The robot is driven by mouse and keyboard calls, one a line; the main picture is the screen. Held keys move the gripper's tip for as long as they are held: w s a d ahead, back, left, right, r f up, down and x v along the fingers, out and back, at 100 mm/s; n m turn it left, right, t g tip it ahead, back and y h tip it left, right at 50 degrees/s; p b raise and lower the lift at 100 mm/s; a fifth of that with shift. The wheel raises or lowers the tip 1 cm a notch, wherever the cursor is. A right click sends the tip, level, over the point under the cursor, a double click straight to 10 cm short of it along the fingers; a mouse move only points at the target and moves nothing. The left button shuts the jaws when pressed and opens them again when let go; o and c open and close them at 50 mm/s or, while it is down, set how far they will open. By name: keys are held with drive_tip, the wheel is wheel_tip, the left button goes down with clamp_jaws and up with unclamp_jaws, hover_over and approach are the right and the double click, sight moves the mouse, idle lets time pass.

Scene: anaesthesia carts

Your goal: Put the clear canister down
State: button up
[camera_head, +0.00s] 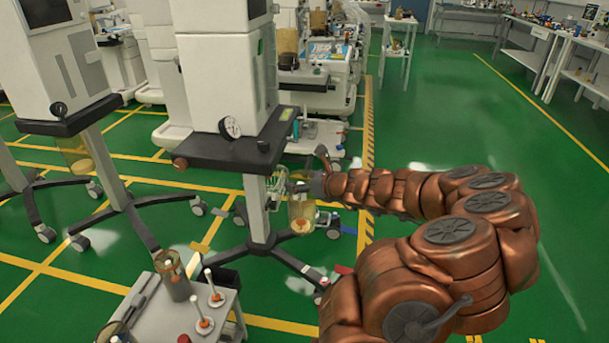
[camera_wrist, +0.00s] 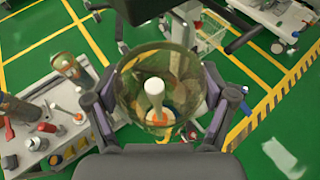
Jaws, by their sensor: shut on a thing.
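The clear canister (camera_wrist: 135,92) is a see-through, yellowish cup with a white stem and an orange part inside. In the wrist view my gripper (camera_wrist: 163,112) is shut around it, one finger on each side. In the head view the canister (camera_head: 301,214) hangs in the air beside the pole of the middle anaesthesia cart (camera_head: 222,60). My gripper (camera_head: 312,187) is at its upper part, small and partly hidden. The canister's underside is not clear in the wrist view.
A grey side table (camera_head: 165,318) at the lower left bears another canister (camera_head: 175,283) and several white-stemmed parts; its tabletop also shows in the wrist view (camera_wrist: 40,148). A wire basket (camera_head: 277,187) hangs on the cart's pole close to the held canister. Open green floor lies at the right.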

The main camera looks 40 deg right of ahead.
drive_tip(key=w+d+f, duration=0.4)
drive_tip(key=w+d, duration=0.3)
drive_tip(key=d, duration=0.1)
drive_tip(key=shift+f, duration=0.25)
idle(0.5)
drive_tip(key=shift+f, duration=0.1)
drive_tip(key=o, duration=1.7)
drive_tip(key=shift+p+v, duration=0.4)
drive_tip(key=shift+v, duration=5.6)
drive_tip(key=shift+w, duration=0.1)
